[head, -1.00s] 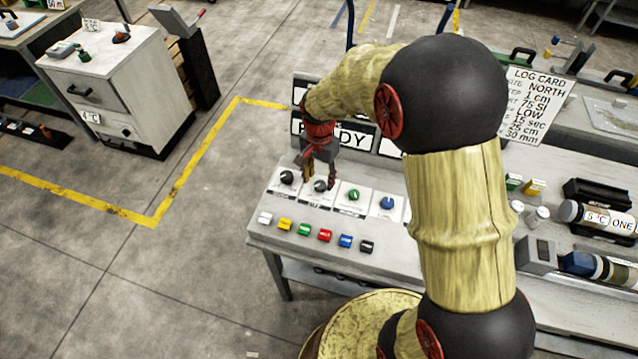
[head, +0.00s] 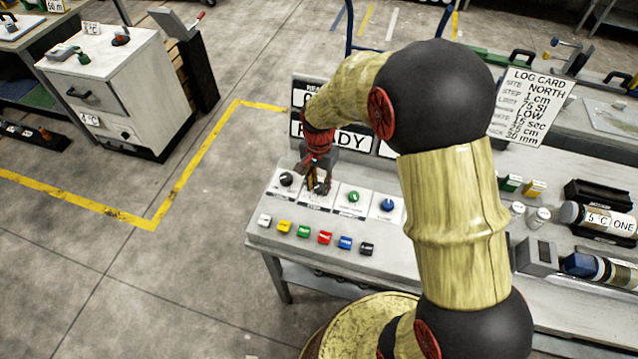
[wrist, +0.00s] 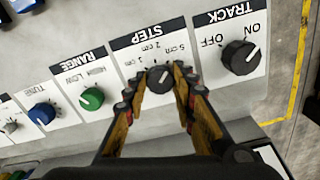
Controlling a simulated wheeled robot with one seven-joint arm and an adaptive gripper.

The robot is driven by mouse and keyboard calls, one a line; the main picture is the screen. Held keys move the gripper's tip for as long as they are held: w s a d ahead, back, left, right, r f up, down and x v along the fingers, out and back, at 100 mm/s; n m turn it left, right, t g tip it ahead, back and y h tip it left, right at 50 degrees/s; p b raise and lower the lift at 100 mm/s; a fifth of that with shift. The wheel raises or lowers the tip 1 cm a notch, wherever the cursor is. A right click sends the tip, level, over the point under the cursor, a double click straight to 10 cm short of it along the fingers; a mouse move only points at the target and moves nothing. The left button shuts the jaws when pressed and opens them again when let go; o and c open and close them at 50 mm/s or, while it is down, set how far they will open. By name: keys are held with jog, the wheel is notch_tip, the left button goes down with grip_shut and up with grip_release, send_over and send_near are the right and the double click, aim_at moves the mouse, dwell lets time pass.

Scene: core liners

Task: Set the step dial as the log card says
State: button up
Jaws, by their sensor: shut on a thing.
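The step dial (wrist: 160,79) is a dark round knob with a white pointer mark on a white plate labelled STEP. Its scale shows 1 cm, 2 cm and 5 cm. The mark seems to point up and right in the wrist view, on the 5 cm side. My gripper (wrist: 161,82) is shut on this dial, one finger on each side. In the head view my gripper (head: 319,184) is down at the panel and partly hides the dial. The log card (head: 532,106) stands at the right and reads STEP 1 cm.
The black TRACK dial (wrist: 240,57) with OFF and ON is beside the step dial. The green RANGE dial (wrist: 91,98) and blue TUNE dial (wrist: 41,114) are on the other side. Several coloured switches (head: 324,237) line the panel's front. A READY display (head: 345,135) stands behind.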

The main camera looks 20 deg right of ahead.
jog(key=c, duration=0.5)
jog(key=shift+o, duration=0.2)
jog(key=shift+n+p, duration=0.3)
jog(key=n+p, duration=0.2)
jog(key=n, duration=0.1)
jog(key=shift+r, duration=0.1)
jog(key=n+p, duration=0.2)
jog(key=n, duration=0.2)
jog(key=n+p, duration=0.2)
jog(key=n, duration=0.3)
jog(key=shift+n, duration=0.4)
jog(key=n+p, duration=0.1)
jog(key=n, duration=0.3)
jog(key=shift+d, duration=0.1)
jog(key=shift+n, duration=0.4)
